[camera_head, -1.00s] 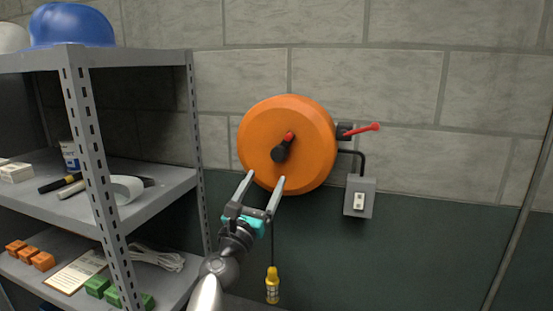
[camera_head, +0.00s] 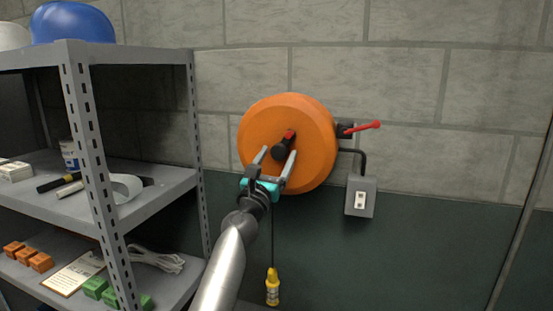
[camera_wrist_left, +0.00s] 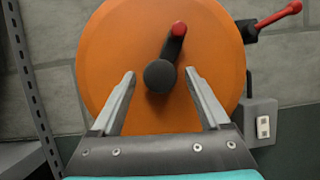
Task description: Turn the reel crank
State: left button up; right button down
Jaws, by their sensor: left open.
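The orange reel (camera_head: 309,124) is mounted on the block wall, and it fills the middle of the left wrist view (camera_wrist_left: 110,60). Its black crank (camera_head: 281,151) has a hub at the reel's centre and a short arm pointing up and slightly right to a red knob (camera_wrist_left: 180,28). My left gripper (camera_head: 278,152) is open in front of the reel. In the left wrist view its two fingers (camera_wrist_left: 160,75) lie on either side of the crank hub (camera_wrist_left: 160,76), apart from it, with the knob beyond the fingertips. My right gripper is not in view.
A red-handled lever (camera_head: 363,127) sticks out right of the reel, above a grey switch box (camera_head: 360,196). A yellow weight (camera_head: 272,287) hangs on a cord below. A grey metal shelf (camera_head: 165,203) with tools and blocks stands at left. The wall at right is clear.

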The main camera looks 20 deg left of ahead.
pick_arm(q)
jog(key=shift+c, duration=0.2)
grip_shut()
dwell(0.3)
jog(key=shift+m, duration=0.5)
